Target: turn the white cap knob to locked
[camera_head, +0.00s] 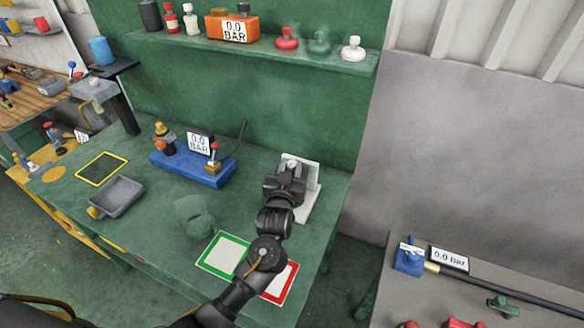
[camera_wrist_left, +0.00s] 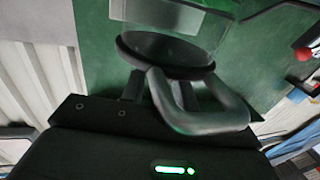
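A white fixture (camera_head: 311,187) stands near the right end of the green bench, with a pale round part (camera_head: 291,164) at its top, which may be the cap knob. My left gripper (camera_head: 289,178) is right in front of it and hides much of it. In the left wrist view, a dark disc (camera_wrist_left: 165,57) with a translucent pale body lies just beyond my fingers. A grey curved handle-like bar (camera_wrist_left: 212,122) crosses close in front. I cannot tell whether the fingers touch or grip anything, nor read any lock mark. My right gripper is not in view.
A blue gauge unit (camera_head: 192,168) with a thin upright rod stands left of the fixture. A green-framed square (camera_head: 223,254) and a red-framed one (camera_head: 281,282) lie in front. A shelf (camera_head: 262,50) above holds several knobs, including a white one (camera_head: 353,48). A grey tray (camera_head: 117,195) lies left.

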